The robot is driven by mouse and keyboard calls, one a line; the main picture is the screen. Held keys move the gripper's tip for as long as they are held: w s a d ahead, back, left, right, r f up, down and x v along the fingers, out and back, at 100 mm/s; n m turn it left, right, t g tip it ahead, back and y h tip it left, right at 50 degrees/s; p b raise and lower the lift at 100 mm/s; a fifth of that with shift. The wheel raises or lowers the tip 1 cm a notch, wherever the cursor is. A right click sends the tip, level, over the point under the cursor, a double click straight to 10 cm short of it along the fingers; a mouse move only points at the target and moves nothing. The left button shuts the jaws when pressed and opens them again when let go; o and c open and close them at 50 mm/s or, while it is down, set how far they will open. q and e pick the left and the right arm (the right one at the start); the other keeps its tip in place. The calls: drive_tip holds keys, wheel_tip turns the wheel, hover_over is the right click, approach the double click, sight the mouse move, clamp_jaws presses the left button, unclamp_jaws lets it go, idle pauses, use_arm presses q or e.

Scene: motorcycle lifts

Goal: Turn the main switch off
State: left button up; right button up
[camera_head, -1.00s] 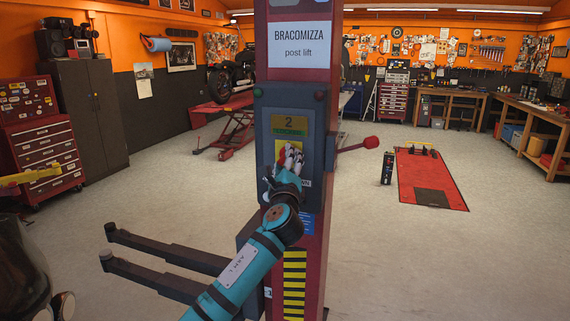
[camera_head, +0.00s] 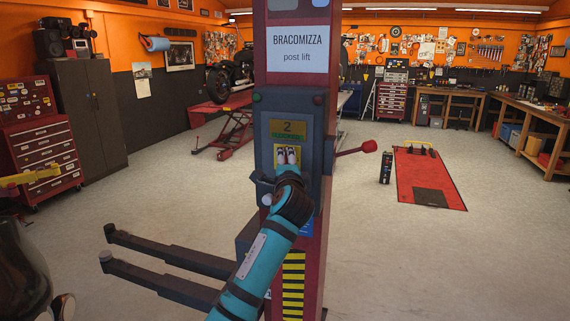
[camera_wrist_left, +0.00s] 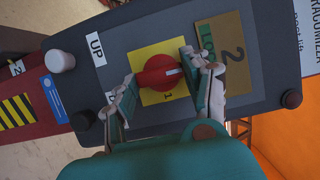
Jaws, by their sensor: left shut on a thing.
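The main switch (camera_wrist_left: 159,73) is a red rotary knob with a pale mark, on a yellow plate (camera_wrist_left: 180,90) in the left wrist view. It sits on the dark control box (camera_head: 316,130) of the red post lift. My left gripper (camera_head: 287,156) is at the yellow plate in the head view and hides the knob there. In the left wrist view its two fingers (camera_wrist_left: 165,85) stand on either side of the knob, shut on it. The right gripper is not in view.
The control box also has a white button (camera_wrist_left: 60,61) by an UP label and a dark button (camera_wrist_left: 292,98). A red-knobbed lever (camera_head: 369,146) sticks out right of the post (camera_head: 297,86). Two lift arms (camera_head: 165,248) extend low at left.

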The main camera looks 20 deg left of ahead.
use_arm(q)
drive_tip(key=shift+f, duration=0.1)
idle(0.4)
drive_tip(key=o, duration=1.2)
drive_tip(key=shift+c, duration=0.2)
drive_tip(key=shift+s, duration=0.1)
drive_tip(key=v, duration=1.2)
